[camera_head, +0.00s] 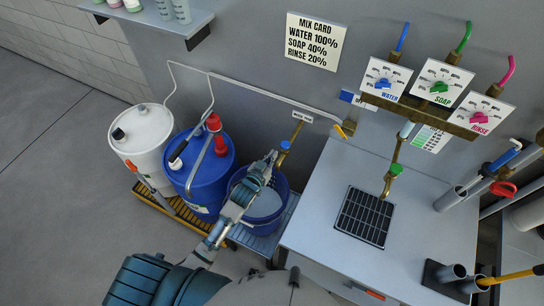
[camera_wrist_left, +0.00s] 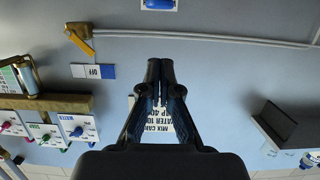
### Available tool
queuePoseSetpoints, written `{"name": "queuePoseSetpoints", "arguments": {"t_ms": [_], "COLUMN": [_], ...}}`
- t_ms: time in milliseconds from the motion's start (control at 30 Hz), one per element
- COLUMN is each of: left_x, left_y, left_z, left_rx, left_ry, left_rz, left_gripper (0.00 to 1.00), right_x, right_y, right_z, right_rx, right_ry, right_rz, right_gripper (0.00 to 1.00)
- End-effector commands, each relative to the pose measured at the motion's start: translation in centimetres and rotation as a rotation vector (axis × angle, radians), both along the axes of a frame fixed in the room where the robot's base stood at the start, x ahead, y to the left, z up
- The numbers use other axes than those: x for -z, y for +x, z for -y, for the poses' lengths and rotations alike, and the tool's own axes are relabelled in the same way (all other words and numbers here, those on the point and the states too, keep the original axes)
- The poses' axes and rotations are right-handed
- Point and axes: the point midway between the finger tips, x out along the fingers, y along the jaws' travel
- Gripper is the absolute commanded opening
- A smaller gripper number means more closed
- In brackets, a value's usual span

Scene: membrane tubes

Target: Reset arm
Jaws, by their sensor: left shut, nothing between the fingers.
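My left arm comes in from the lower left of the head view. Its gripper (camera_head: 269,158) is over the blue bucket (camera_head: 284,196), in front of the grey wall. In the left wrist view the fingers (camera_wrist_left: 160,78) are together with nothing between them. The mix card (camera_wrist_left: 152,132) shows upside down behind the fingers there, partly hidden by them. In the head view the mix card (camera_head: 316,40) is on the wall, well above the gripper. My right gripper is not in view.
A white drum (camera_head: 142,140) and a blue drum (camera_head: 203,168) stand left of the bucket. A counter (camera_head: 318,215) with a black drain grate (camera_head: 364,216) is to the right. WATER (camera_head: 387,80), SOAP (camera_head: 441,83) and RINSE (camera_head: 480,110) dials are above it. Floor at left is clear.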

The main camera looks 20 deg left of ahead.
Motion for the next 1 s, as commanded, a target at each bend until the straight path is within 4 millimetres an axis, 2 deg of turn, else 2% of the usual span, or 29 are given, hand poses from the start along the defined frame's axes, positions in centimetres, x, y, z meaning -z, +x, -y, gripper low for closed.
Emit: {"name": "queuePoseSetpoints", "arguments": {"t_ms": [533,633,667,733,900,1000], "left_x": [0.0,0.8,1.3,3.2,7.2,8.4], "left_y": [-0.1,-1.1,-1.8,-4.5,-13.2,-17.4], "left_z": [0.0,-0.2,-0.4,-1.0,-2.8,-3.5], "left_rx": [0.0,-0.008,-0.014,-0.03,-0.059,-0.062], "left_ry": [-0.001,0.007,0.013,0.035,0.103,0.134], "left_rz": [-0.001,-0.041,-0.069,-0.17,-0.465,-0.598], "left_gripper": [0.0,0.0,0.0,0.0,0.0,0.0], "right_x": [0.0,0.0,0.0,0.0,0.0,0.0], "right_y": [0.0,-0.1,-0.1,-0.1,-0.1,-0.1], "right_z": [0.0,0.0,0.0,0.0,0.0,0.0], "right_rx": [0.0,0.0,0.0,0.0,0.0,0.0], "right_ry": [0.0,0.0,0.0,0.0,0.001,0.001], "right_rz": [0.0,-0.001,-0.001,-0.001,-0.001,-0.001], "right_gripper": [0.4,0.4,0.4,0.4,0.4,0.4]}}
